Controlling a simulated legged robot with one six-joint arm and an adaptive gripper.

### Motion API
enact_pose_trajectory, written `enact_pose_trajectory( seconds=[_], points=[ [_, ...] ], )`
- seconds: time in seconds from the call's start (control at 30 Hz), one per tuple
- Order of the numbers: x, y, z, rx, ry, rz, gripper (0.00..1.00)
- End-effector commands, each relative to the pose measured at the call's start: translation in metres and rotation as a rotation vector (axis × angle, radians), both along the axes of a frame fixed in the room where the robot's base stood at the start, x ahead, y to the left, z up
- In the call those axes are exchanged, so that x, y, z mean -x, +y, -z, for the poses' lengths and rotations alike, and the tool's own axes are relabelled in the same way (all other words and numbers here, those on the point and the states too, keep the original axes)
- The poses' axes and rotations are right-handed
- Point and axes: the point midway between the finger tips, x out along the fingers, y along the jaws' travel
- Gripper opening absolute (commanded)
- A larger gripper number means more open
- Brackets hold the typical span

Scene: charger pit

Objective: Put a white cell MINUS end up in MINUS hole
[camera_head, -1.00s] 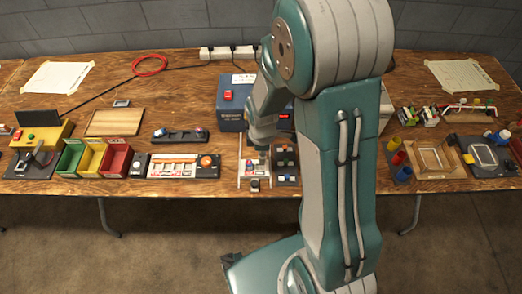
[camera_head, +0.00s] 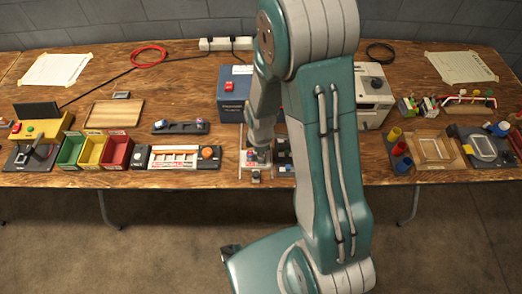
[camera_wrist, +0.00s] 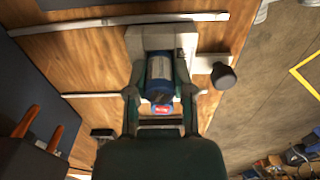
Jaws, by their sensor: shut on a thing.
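My gripper (camera_wrist: 160,92) is shut on a cell (camera_wrist: 159,72) with a pale grey-white body and blue at its ends. In the wrist view the cell lies between the two fingers, over a pale fixture (camera_wrist: 135,44). I cannot tell whether the cell touches the fixture or is inside a hole. A small red and blue piece (camera_wrist: 162,109) shows below the cell between the fingers. In the head view my gripper (camera_head: 260,152) is low over the pale fixture (camera_head: 246,172). The MINUS hole and the cell's end markings cannot be made out.
A dark rack (camera_head: 283,158) stands right beside the fixture, partly hidden by my arm. A blue device (camera_head: 231,95) stands behind, and a grey box (camera_head: 374,95) to the right. The front table edge is close.

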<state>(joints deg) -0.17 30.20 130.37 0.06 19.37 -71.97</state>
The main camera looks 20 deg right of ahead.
Motion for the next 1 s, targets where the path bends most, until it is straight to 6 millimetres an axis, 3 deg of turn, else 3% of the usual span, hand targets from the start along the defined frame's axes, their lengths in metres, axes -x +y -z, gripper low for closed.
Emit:
enact_pose_trajectory(
  seconds=[1.0],
  points=[
    [-0.0003, 0.0018, 0.0006, -0.071, -0.038, 0.000, 0.00]
  ],
)
